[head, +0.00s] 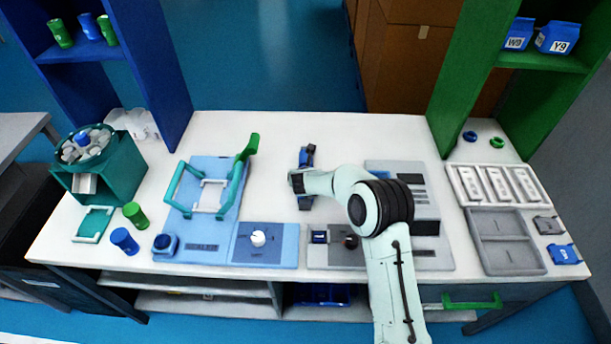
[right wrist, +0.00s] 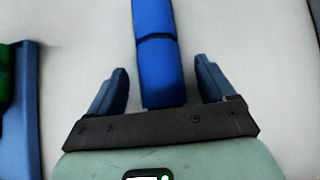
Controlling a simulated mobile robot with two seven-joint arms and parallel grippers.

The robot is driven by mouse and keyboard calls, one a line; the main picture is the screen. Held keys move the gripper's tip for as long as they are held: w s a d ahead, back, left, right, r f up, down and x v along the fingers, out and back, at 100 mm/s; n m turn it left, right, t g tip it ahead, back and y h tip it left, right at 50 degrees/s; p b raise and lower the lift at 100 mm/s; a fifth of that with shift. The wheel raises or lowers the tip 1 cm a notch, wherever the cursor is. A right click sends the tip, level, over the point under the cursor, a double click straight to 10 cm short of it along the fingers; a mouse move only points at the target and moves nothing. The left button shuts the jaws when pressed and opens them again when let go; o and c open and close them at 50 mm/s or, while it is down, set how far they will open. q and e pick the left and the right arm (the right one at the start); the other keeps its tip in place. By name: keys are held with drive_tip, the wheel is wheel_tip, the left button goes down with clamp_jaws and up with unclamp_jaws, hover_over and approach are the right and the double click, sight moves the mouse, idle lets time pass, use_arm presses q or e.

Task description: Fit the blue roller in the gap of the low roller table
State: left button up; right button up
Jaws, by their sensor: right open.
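The blue roller (right wrist: 154,20) lies on the white table in the right wrist view, a long blue bar with a dark seam across it. My right gripper (right wrist: 162,68) is open, one finger on each side of the roller's near end with space between. In the head view my right gripper (head: 303,180) is at the table's middle, and dark blue parts show above and below the hand. I cannot tell there which are fingers and which roller. I cannot surely make out the low roller table or its gap. My left gripper is not in view.
A light blue board (head: 213,235) with a green-handled frame lies left of the gripper. A grey machine (head: 432,250) is on the right, partly behind my arm. Grey trays (head: 505,258) lie farther right. The white worktop (head: 320,125) is bare behind the gripper.

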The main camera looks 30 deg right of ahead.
drive_tip(key=c, duration=1)
drive_tip(key=shift+r, duration=0.15)
drive_tip(key=c, duration=0.5)
